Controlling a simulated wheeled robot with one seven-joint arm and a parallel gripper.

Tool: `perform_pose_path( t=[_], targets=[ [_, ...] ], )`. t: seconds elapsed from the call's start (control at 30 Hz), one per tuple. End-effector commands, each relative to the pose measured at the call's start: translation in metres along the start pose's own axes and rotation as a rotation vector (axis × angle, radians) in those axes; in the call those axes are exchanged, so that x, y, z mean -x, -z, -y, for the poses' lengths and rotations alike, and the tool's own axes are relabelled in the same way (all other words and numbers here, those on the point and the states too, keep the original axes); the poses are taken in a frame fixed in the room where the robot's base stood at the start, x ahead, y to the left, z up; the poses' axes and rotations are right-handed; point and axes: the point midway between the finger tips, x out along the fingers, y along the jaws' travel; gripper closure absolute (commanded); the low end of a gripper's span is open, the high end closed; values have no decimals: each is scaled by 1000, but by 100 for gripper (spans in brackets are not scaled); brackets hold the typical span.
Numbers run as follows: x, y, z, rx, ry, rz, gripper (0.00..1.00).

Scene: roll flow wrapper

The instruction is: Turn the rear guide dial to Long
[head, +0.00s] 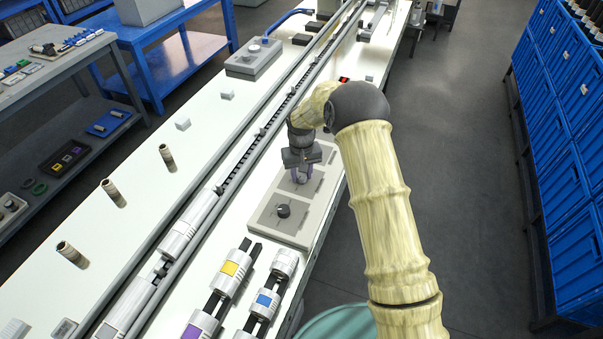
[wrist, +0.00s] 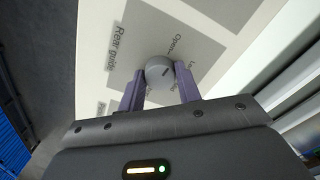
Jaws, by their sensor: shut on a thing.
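The rear guide dial (wrist: 158,72) is a round grey knob on a pale panel (wrist: 222,20), beside the printed words "Rear guide". "Open" is printed near it, and another label starting with "L" is partly hidden. A short dark mark shows on the knob's face; which label it points to I cannot tell. My gripper (wrist: 160,88) has its two purple fingers shut on the dial, one on each side. In the head view my gripper (head: 300,176) reaches down onto the grey panel (head: 302,226), mostly hiding the dial.
A second, dark dial (head: 283,211) sits on the same panel, nearer the camera. A conveyor rail (head: 237,160) runs along the left of the panel. Blue crates (head: 549,125) line the right, across open floor.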

Motion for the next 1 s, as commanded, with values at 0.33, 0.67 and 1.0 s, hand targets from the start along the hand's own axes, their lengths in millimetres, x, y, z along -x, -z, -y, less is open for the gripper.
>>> perform_pose_path(
  t=[0.33,0.67,1.0],
  targets=[
    [0,1,1,-271,-1,-3,89],
    [1,1,1,-583,0,-3,89],
    [2,1,0,-833,1,-4,89]
  ],
)
